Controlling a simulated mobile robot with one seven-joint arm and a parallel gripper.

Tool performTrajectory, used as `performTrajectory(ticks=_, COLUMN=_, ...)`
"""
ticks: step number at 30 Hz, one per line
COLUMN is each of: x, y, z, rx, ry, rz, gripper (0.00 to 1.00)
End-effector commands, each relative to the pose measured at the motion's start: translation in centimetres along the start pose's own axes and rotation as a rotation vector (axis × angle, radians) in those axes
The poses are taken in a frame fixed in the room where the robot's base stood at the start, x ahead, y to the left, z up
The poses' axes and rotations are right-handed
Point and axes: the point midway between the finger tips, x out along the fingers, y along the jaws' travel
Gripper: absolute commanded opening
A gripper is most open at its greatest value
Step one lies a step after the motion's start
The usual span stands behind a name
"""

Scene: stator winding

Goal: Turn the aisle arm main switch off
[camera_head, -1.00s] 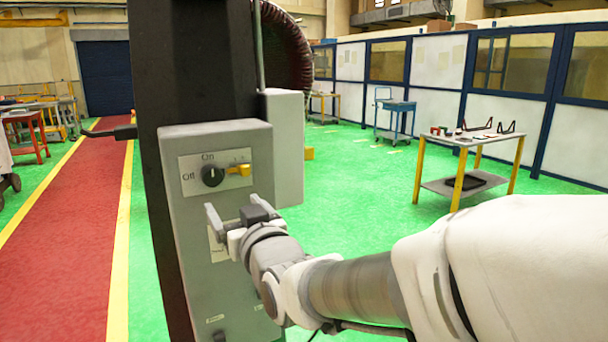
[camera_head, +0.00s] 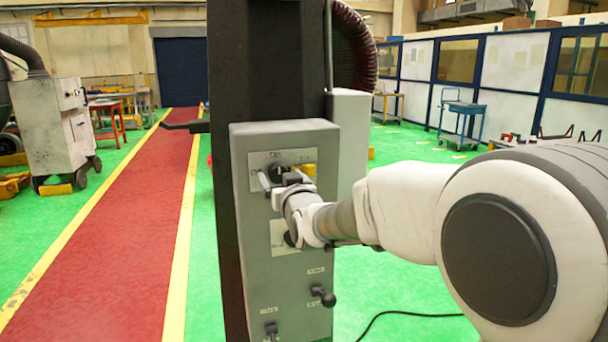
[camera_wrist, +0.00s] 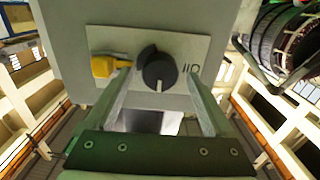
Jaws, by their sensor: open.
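The aisle arm main switch is a round black knob (camera_wrist: 160,70) on a pale label plate (camera_wrist: 205,47), on the front of a grey control box (camera_head: 250,240). In the wrist view its white mark points down, away from the "Off" lettering at the right. That view appears upside down relative to the head view. A yellow part (camera_wrist: 103,66) sits beside the knob. My gripper (camera_wrist: 158,82) is open, its fingers on either side of the knob in the wrist view. I cannot tell whether they touch it. In the head view my gripper (camera_head: 279,182) partly hides the knob.
The box is fixed to a dark column (camera_head: 228,70). Lower on it are a black lever (camera_head: 322,296) and a second control (camera_head: 271,329). A red walkway (camera_head: 120,230) lies left, with a white machine (camera_head: 58,125) beyond it.

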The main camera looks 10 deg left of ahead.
Motion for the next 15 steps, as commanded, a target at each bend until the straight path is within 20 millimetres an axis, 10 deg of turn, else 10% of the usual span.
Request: performTrajectory(ticks=15, x=1.37, y=0.0, z=0.01, rx=0.0, ry=0.0, rz=0.0, gripper=0.84)
